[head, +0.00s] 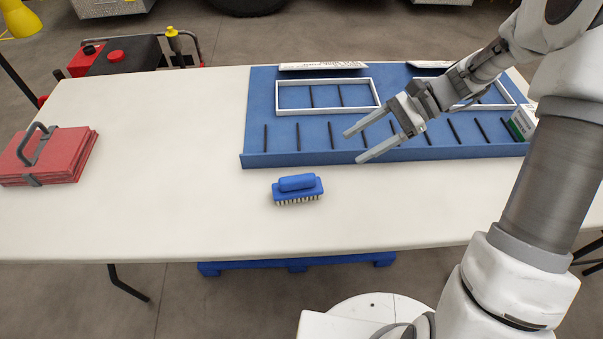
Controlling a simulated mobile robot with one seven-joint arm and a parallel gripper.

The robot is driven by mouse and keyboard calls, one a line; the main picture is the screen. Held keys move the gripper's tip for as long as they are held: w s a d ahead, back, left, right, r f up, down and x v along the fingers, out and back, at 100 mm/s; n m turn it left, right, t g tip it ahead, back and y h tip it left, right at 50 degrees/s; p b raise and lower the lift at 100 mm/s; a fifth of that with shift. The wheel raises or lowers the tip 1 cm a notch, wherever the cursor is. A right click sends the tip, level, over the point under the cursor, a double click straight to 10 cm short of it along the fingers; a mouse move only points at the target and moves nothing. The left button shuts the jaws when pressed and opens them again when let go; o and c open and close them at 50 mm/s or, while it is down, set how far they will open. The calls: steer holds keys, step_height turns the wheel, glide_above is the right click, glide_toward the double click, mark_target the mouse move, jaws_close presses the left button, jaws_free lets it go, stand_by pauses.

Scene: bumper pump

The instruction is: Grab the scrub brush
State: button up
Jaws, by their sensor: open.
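The scrub brush (297,188) has a blue body and handle with pale bristles. It lies bristles down on the white table, in front of the blue board. My gripper (352,147) is open and empty. In the picture it shows above and to the right of the brush, with its fingers pointing left and over the front part of the blue board. It is apart from the brush. Nothing hides the brush.
The blue board (258,122) has a raised front edge, black slots and white frames (279,96). A red stack with a grey handle (62,158) sits at the table's left. The white table (170,150) is clear around the brush and to its left.

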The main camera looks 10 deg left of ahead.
mark_target(302, 175)
step_height(302, 175, down, 7)
steer(key=w+a+m+y+b, duration=0.1)
steer(key=w+m+y+b, duration=0.1)
steer(key=b+x, duration=0.2)
steer(key=x, duration=1)
steer(key=shift+r, duration=0.2)
steer(key=shift+b+x, duration=0.7)
steer(key=shift+x, duration=2)
steer(key=shift+s+r, duration=0.15)
steer(key=shift+r, duration=0.05)
jaws_close()
